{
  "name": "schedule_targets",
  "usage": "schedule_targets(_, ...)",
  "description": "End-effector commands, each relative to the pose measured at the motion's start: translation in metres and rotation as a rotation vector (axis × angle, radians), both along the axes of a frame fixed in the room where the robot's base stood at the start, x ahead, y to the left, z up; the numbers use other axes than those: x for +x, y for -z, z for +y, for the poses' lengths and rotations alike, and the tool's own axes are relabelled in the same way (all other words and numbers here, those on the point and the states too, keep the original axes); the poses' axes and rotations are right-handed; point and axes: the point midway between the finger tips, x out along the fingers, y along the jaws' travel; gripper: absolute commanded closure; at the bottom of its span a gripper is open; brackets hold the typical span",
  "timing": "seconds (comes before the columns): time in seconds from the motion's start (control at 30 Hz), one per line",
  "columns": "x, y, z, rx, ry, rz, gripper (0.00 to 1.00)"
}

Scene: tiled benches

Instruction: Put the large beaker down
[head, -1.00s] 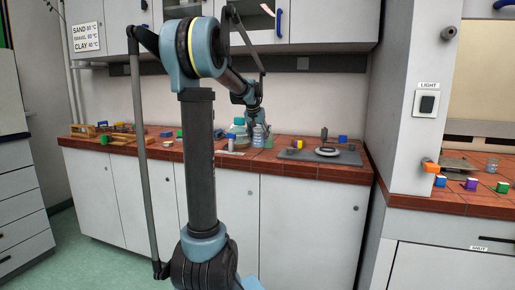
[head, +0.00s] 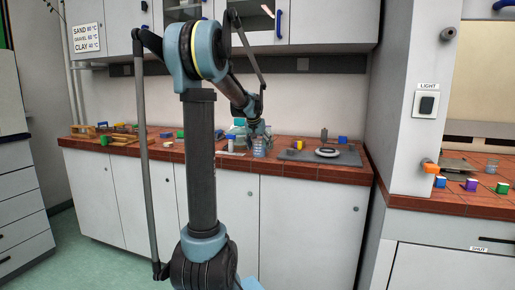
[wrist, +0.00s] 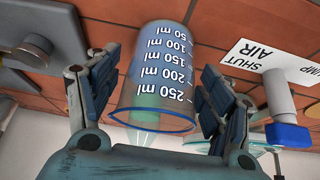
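The large beaker (wrist: 160,75) is clear with a blue rim and volume marks up to 250 ml. It sits between the two fingers of my gripper (wrist: 160,95) in the wrist view, which looks shut on it. In the head view the beaker (head: 259,148) shows below my gripper (head: 258,130), near the front edge of the brown tiled bench (head: 215,160). Its base is at or close to the tiles; I cannot tell whether it touches them.
A teal-tinted bottle (head: 238,130) and other glassware stand close behind and left of the beaker. A grey plate (head: 345,157) with a ring-shaped item lies to the right. In the wrist view a white label (wrist: 270,60) and a grey fitting (wrist: 280,95) are close on the right.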

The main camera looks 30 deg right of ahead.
Motion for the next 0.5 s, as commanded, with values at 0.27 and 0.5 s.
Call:
schedule_targets(0.27,0.0,-0.001,0.0,0.0,0.0,0.0,0.26)
schedule_targets(0.5,-0.007,-0.022,0.01,0.0,-0.001,0.0,0.26)
